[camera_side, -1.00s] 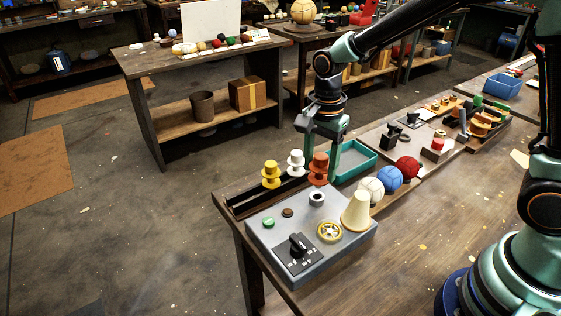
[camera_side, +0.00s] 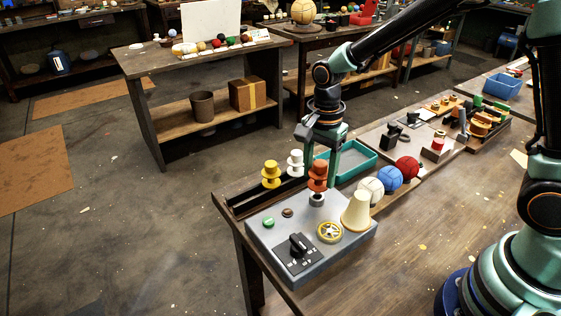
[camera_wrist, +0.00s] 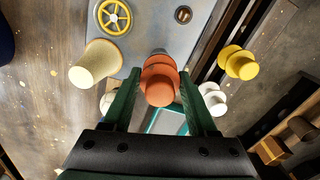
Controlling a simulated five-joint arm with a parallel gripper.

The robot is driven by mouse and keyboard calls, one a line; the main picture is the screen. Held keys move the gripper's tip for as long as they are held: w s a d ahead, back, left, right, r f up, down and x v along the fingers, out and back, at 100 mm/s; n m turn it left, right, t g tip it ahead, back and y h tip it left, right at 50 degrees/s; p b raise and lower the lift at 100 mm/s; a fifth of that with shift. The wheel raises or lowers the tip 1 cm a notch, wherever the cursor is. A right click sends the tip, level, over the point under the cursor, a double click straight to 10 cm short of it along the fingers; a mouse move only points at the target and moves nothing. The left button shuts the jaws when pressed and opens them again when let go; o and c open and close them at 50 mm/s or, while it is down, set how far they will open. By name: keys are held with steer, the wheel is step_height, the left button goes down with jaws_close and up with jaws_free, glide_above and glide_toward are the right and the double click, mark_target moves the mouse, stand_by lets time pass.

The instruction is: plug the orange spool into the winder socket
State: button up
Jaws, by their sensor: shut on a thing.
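The orange spool (camera_side: 318,176) is held upright between the two green fingers of my gripper (camera_side: 320,171). In the wrist view the fingers flank the spool (camera_wrist: 160,84) on both sides. The grey winder socket (camera_side: 317,200) stands on the grey control box (camera_side: 273,222), directly under the spool. The spool's lower end is at or just above the socket's top; I cannot tell whether it has entered. In the wrist view the spool hides most of the socket (camera_wrist: 158,53).
A yellow spool (camera_side: 271,173) and a white spool (camera_side: 295,162) stand in the dark rack left of my gripper. A cream cone (camera_side: 356,212) and a yellow handwheel (camera_side: 330,232) are on the box. White, blue and red balls and a teal tray (camera_side: 357,160) lie right.

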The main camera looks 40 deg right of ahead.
steer(key=shift+f, duration=1.4)
stand_by(1.2)
steer(key=o, duration=1.3)
steer(key=shift+o, duration=0.2)
step_height(320, 180, up, 12)
steer(key=shift+r, duration=0.1)
steer(key=s+d+r+n+t, duration=0.5)
steer(key=s+n, duration=0.5)
steer(key=n, duration=0.5)
steer(key=d, duration=0.2)
steer(key=shift+d+t, duration=0.3)
